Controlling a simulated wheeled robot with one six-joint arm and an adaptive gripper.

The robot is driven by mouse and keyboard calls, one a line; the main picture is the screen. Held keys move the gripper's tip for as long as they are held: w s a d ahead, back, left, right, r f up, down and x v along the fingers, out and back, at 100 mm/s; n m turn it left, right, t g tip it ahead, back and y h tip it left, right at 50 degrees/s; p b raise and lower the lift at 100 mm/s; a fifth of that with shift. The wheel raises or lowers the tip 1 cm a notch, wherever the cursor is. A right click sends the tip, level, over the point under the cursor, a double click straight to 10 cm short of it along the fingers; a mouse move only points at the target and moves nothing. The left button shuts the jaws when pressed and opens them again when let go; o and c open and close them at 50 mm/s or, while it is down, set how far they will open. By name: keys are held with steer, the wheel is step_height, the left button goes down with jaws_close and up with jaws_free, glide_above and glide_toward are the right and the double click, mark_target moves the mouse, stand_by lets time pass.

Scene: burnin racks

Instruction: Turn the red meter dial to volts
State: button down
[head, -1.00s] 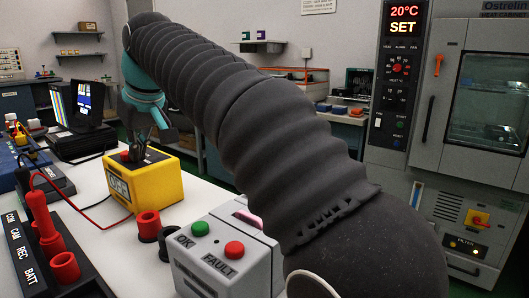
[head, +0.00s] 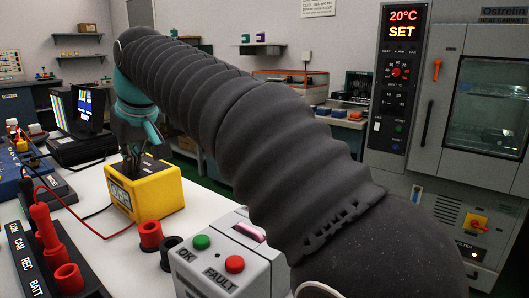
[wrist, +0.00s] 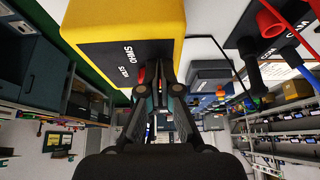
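The yellow meter (head: 165,196) stands on the white bench at the left of the head view, with a display on its front. In the wrist view the meter (wrist: 95,12) fills the top, its black face (wrist: 110,58) showing the words OHMS and VOLTS. My gripper (head: 132,160) points down at the meter's top. Its two fingers (wrist: 158,78) reach the face side by side with a narrow gap. A bit of the red dial (wrist: 142,75) shows beside a fingertip; the rest is hidden. I cannot tell whether the fingers press on the dial or which way it points.
A grey box with green OK and red FAULT buttons (head: 218,262) stands near the front. Red (head: 150,236) and black ring-shaped holders stand between it and the meter. A black rack (head: 92,284) with red probes and trailing leads is at left. A heat cabinet (head: 455,120) stands right.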

steer(key=shift+s, duration=0.15)
stand_by(0.3)
steer(key=shift+s+d+r, duration=0.1)
steer(key=shift+s+d, duration=0.05)
steer(key=shift+s, duration=0.1)
steer(key=shift+r, duration=2.9)
steer(key=shift+w, duration=0.15)
steer(key=shift+w+d+r, duration=0.2)
steer(key=shift+w+d, duration=0.15)
steer(key=shift+w, duration=0.25)
steer(key=shift+w+d+r, duration=0.2)
steer(key=shift+w+d, duration=0.15)
steer(key=shift+w, duration=0.2)
steer(key=shift+f, duration=0.8)
step_height(320, 180, down, 5)
steer(key=b, duration=0.4)
steer(key=shift+f, duration=0.15)
steer(key=shift+a, duration=0.2)
